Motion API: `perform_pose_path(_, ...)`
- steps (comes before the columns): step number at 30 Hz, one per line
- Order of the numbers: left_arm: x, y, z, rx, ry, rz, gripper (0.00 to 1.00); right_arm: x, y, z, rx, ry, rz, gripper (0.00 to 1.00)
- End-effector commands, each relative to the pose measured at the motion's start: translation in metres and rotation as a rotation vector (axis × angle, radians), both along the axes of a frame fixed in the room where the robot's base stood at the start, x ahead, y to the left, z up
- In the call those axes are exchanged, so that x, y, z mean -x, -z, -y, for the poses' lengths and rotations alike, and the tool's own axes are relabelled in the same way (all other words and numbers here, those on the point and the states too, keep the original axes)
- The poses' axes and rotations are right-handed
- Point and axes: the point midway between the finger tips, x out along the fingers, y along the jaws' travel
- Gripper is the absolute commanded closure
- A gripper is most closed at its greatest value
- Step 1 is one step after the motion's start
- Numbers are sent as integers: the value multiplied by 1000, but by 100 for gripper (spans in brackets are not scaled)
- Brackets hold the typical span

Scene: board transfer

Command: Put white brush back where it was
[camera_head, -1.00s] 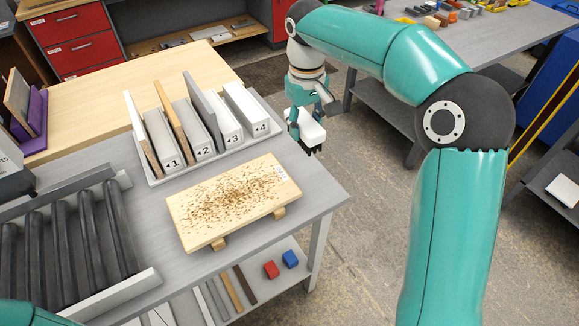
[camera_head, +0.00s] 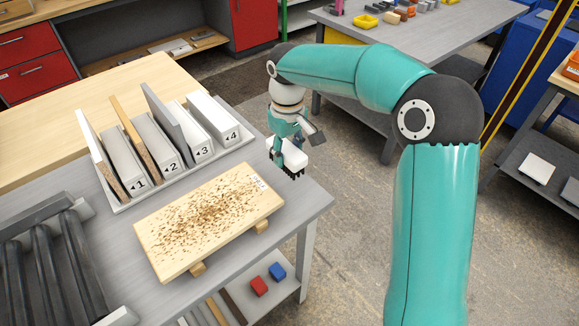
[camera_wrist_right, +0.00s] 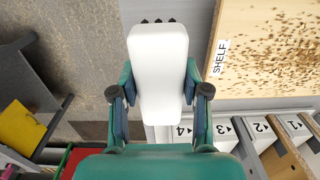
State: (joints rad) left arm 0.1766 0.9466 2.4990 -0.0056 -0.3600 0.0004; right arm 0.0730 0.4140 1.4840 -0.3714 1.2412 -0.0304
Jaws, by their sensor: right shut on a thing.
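The white brush (camera_head: 292,158) is in my right gripper (camera_head: 286,152), beyond the right end of the grey table in the head view. In the right wrist view the brush (camera_wrist_right: 158,65) is a white rounded block between the two fingers of my right gripper (camera_wrist_right: 158,96), which is shut on it. Dark bristle tips show at the block's far edge. My left gripper is not in view.
A wooden board (camera_head: 210,218) strewn with brown shavings rests on wooden blocks on the grey table (camera_head: 310,203). Behind it is a numbered rack (camera_head: 172,178) with upright boards. A white object (camera_head: 537,168) lies on a right-hand shelf. Floor right of the table is clear.

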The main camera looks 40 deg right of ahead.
Motion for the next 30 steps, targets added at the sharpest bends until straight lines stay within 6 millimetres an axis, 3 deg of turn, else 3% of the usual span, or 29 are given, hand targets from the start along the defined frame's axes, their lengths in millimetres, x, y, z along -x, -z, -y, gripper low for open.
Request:
perform_pose_path(14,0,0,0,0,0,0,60,0,49,0,0,-1,-1,92)
perform_pose_path(25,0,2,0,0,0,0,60,0,54,-1,0,-1,1,92)
perform_pose_path(26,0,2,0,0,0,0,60,0,55,-1,0,-1,1,52)
perform_pose_path(30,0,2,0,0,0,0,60,0,54,-1,0,-1,1,29)
